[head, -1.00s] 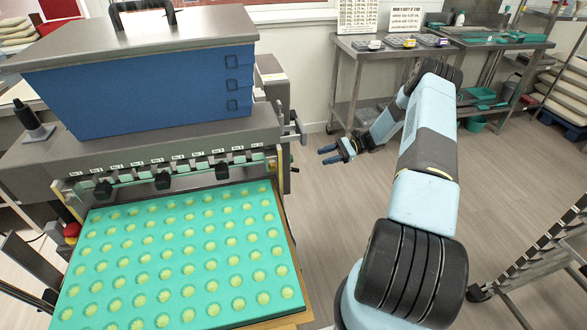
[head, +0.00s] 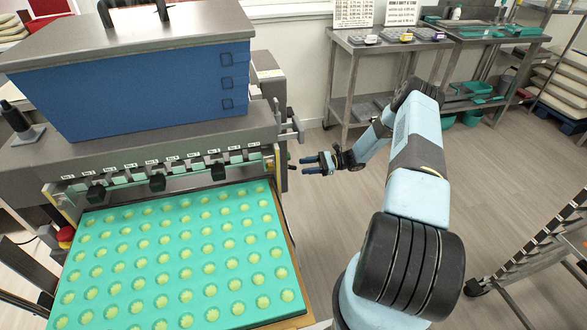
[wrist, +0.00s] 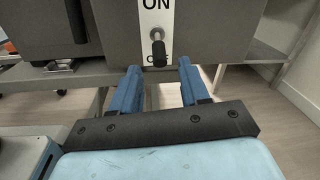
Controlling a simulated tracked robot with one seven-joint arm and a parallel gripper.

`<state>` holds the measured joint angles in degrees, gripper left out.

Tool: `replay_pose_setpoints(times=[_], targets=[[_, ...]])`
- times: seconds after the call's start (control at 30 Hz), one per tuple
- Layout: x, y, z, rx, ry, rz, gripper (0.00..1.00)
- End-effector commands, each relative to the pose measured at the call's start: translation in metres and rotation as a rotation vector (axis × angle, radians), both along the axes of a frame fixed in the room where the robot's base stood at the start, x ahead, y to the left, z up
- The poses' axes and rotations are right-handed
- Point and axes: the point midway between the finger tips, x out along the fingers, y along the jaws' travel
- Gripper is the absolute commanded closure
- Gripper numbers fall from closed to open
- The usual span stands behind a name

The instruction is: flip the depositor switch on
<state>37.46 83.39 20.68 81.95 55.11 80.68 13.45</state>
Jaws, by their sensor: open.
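The depositor (head: 130,150) is the grey machine with a blue hopper at the left of the head view. Its switch (wrist: 158,48) shows in the wrist view as a black-tipped lever on a white plate, with ON above and a partly hidden OFF label below. The lever hangs down toward the OFF label. My gripper (head: 318,164) is to the right of the depositor's side in the head view. In the wrist view my gripper (wrist: 159,80) is open and empty, its blue fingers pointing at the machine, on either side of and below the lever, apart from it.
A green mould tray (head: 170,260) with several filled cavities lies under the nozzles. A steel table (head: 350,50) stands at the back, and a rack (head: 530,250) stands at the right.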

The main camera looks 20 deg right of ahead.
Motion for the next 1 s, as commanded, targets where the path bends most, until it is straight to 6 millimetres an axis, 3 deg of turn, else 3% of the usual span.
replay_pose_setpoints(times=[0.2,0.4,0.8,1.0], targets=[[0.002,0.037,0.0,0.002,0.001,0.003,0.55],[0.004,0.055,0.0,0.0,0.0,0.002,0.55],[0.005,0.061,0.0,0.0,0.0,0.001,0.55],[0.005,0.06,0.0,0.0,0.0,0.001,0.74]])
